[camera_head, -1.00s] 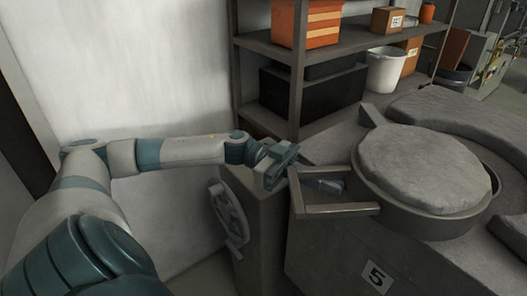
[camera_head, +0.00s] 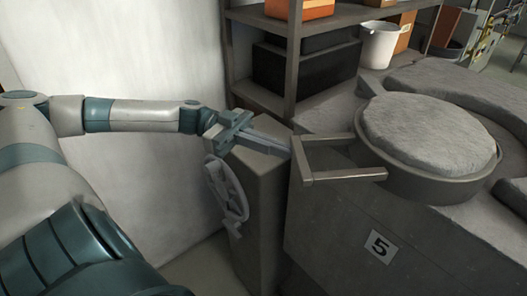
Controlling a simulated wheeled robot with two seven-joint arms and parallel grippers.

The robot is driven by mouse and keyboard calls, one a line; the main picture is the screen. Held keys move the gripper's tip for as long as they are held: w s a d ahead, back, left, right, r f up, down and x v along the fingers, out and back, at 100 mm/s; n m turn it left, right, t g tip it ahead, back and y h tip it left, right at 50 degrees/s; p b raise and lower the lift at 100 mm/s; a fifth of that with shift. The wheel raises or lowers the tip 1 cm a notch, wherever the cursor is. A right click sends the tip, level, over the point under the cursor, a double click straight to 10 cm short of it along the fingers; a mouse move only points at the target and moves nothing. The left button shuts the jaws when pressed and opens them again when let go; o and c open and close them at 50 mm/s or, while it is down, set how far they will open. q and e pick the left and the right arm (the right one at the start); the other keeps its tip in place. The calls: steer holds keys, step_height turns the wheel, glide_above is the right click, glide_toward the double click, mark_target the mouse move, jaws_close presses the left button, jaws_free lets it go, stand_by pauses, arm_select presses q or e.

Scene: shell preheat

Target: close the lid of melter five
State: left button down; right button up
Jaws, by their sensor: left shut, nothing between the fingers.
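Melter five is the grey block with the number 5 label (camera_head: 380,247) on its front. Its lid (camera_head: 428,135) is a thick round disc with a rough pale grey face and a dark metal rim. A square-cornered bar handle (camera_head: 345,176) juts from the lid's left side, past the block's edge. I cannot tell whether the lid is fully seated. My left gripper (camera_head: 286,149) is shut and empty, just left of the handle, its fingers pointing at the handle's outer bar. Whether the tips touch it is unclear. My right gripper is out of view.
A shelf with boxes and a white bucket (camera_head: 380,45) is behind. A curved grey slab (camera_head: 470,90) lies beyond the lid. A pale wall (camera_head: 130,60) is on the left.

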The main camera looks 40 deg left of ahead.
arm_select(q)
steer(key=shift+s+a, duration=0.75)
steer(key=shift+a, duration=0.35)
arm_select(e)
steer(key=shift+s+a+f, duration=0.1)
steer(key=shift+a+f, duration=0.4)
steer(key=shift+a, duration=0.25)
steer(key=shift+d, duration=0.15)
